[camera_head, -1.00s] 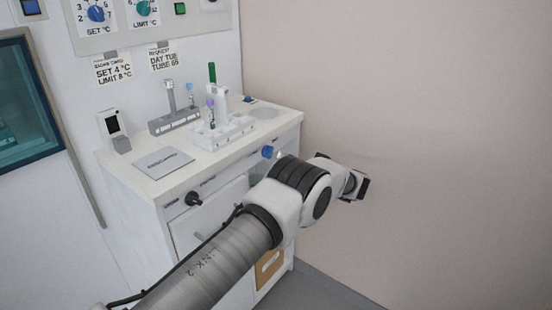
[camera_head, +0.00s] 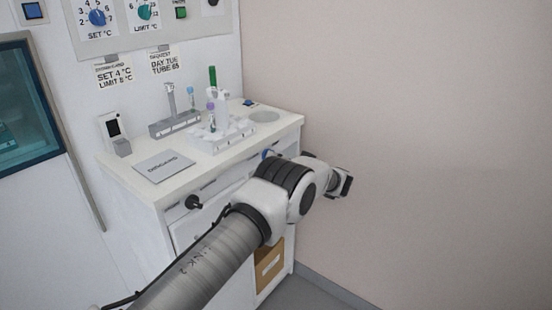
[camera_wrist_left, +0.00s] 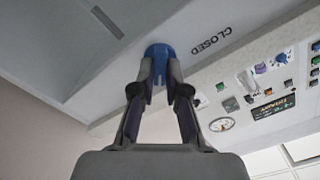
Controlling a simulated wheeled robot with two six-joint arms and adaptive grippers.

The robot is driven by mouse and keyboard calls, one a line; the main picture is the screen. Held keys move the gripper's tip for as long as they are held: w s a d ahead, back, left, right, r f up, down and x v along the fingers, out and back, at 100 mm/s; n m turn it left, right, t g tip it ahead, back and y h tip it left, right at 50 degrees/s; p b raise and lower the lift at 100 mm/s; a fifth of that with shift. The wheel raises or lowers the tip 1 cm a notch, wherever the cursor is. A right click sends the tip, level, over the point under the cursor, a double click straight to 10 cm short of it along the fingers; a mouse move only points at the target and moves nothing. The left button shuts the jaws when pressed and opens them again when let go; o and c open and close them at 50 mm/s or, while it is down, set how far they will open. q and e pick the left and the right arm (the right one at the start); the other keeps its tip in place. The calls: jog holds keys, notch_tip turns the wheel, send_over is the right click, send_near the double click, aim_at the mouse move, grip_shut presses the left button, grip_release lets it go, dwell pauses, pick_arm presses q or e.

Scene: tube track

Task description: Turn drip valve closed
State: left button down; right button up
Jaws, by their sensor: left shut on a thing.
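The blue drip valve knob (camera_wrist_left: 158,50) shows in the left wrist view on a pale panel, beside the printed word CLOSED. My left gripper (camera_wrist_left: 160,84) is shut on this knob, with one finger on each side of it. The fingertips partly cover the knob's lower part. In the head view, a bit of the blue knob (camera_head: 267,154) shows on the cabinet front, just above my left arm. The arm hides most of the knob, and I cannot make out the fingers there. My right gripper is in neither view.
A black knob (camera_head: 193,201) sticks out of the cabinet front, left of my arm. On the white counter (camera_head: 130,168) stand a tube rack (camera_head: 222,138), a grey holder (camera_head: 175,124) and a small display device (camera_head: 113,129). Bare wall is at the right.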

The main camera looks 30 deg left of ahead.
pick_arm(q)
jog(key=shift+n, duration=0.3)
jog(key=shift+s+n+b, duration=0.2)
jog(key=shift+n+b, duration=3.3)
jog(key=shift+n, duration=4.1)
jog(key=c, duration=1.2)
grip_release()
jog(key=shift+a, duration=0.1)
